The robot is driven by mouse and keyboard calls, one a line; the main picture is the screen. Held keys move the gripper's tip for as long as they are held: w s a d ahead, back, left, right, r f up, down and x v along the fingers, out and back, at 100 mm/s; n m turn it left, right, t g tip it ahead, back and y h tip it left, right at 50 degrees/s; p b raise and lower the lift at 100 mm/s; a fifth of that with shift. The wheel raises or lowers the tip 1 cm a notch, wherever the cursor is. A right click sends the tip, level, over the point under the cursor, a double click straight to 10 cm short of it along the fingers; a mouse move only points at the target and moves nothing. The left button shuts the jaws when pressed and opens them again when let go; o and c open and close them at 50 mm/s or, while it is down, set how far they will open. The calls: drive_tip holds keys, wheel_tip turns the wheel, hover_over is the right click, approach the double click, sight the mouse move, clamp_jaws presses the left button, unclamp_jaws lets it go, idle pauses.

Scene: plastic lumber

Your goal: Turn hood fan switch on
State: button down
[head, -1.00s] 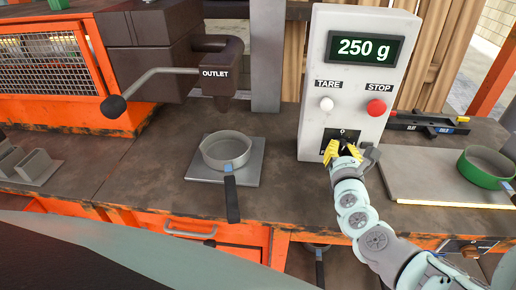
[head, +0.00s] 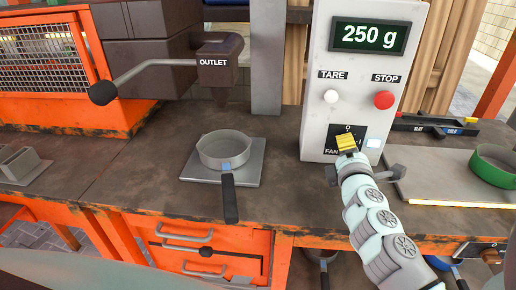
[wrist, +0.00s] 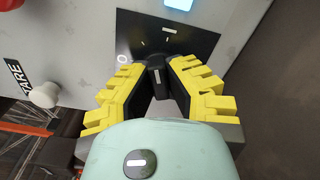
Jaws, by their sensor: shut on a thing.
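The fan switch is a dark knob (wrist: 155,82) on a black plate (head: 350,133) low on the grey control panel (head: 370,60). Part of a "FAN" label shows at the plate's lower left. My gripper (wrist: 160,76) has its yellow fingers on either side of the knob and is shut on it. In the head view the yellow fingertips (head: 347,142) cover the knob. A small pale square lamp (head: 373,143) glows at the plate's right; it also shows at the top of the wrist view (wrist: 178,4).
A white TARE button (head: 331,96) and a red STOP button (head: 384,99) sit above the switch, under a "250 g" display (head: 369,36). A grey pan (head: 225,150) stands on a plate at left. A green-rimmed pan (head: 493,165) is at right.

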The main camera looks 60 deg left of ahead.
drive_tip(key=shift+w+d+f+m+b, duration=0.15)
drive_tip(key=shift+m+b, duration=0.1)
drive_tip(key=shift+m, duration=0.9)
drive_tip(key=shift+f+m+b, duration=0.15)
drive_tip(key=shift+m+b, duration=0.05)
drive_tip(key=shift+m, duration=0.95)
drive_tip(key=c, duration=1.3)
unclamp_jaws()
drive_tip(key=o, duration=0.3)
drive_tip(key=shift+w+a+r, duration=0.1)
drive_tip(key=shift+a+r, duration=0.1)
drive_tip(key=shift+r, duration=0.05)
drive_tip(key=v, duration=1)
drive_tip(key=shift+f, duration=0.1)
drive_tip(key=shift+v, duration=1.05)
drive_tip(key=shift+a, duration=0.1)
